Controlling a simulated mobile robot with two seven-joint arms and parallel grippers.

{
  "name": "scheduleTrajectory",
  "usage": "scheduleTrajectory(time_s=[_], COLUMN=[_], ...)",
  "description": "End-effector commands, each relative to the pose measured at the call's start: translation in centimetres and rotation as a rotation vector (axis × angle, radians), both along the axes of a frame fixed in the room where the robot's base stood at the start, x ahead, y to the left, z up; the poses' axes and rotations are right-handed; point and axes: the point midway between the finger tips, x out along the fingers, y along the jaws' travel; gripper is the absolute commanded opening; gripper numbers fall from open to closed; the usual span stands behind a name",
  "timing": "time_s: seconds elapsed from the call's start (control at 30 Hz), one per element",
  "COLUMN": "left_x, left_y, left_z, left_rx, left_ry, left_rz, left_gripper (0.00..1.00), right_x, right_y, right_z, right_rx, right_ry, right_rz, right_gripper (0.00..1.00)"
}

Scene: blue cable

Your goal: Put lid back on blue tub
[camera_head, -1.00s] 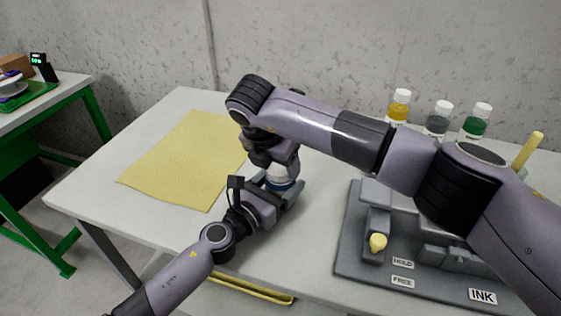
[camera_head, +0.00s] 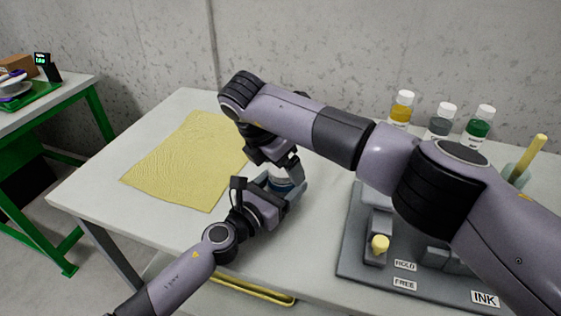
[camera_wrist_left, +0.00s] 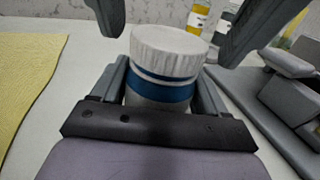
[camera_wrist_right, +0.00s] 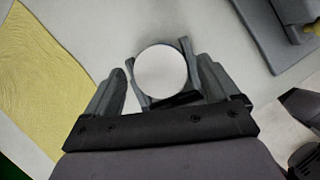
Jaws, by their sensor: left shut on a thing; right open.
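The blue tub (camera_wrist_left: 160,93) stands upright, clear-sided with a blue band, and shows partly in the head view (camera_head: 280,184). Its white ribbed lid (camera_wrist_left: 170,48) sits on its top and looks level; how tightly it is seated I cannot tell. My left gripper (camera_head: 288,190) is shut around the tub's body, a finger on each side. My right gripper (camera_head: 287,167) is open just above, its fingers on either side of the lid with gaps. In the right wrist view the lid's round top (camera_wrist_right: 161,71) lies between the spread fingers of the right gripper (camera_wrist_right: 162,85).
A yellow cloth (camera_head: 188,160) lies on the table to the left. A grey ink fixture (camera_head: 350,255) stands at the right, with capped bottles of yellow (camera_head: 401,108), grey (camera_head: 440,122) and green (camera_head: 479,124) behind it.

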Motion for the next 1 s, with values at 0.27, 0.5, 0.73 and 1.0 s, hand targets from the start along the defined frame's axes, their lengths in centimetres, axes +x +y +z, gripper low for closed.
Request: scheduleTrajectory(time_s=[0.27,0.5,0.73,1.0], left_x=[0.0,0.0,0.0,0.0], left_y=[0.0,0.0,0.0,0.0], left_z=[-0.1,-0.1,-0.1,-0.1], left_rx=[0.0,0.0,0.0,0.0], left_ry=[0.002,0.002,0.002,0.002], left_rz=[0.0,0.0,0.0,0.0], left_gripper=[0.0,0.0,0.0,0.0], right_x=[0.1,0.0,0.0,0.0], right_y=[0.0,0.0,0.0,-0.1], right_z=[2.6,4.5,4.5,4.5], right_rx=[0.001,0.001,0.0,-0.037], right_ry=[-0.002,0.001,0.002,0.068], right_rz=[0.0,0.0,0.003,0.168], right_gripper=[0.89,0.89,0.84,0.84])
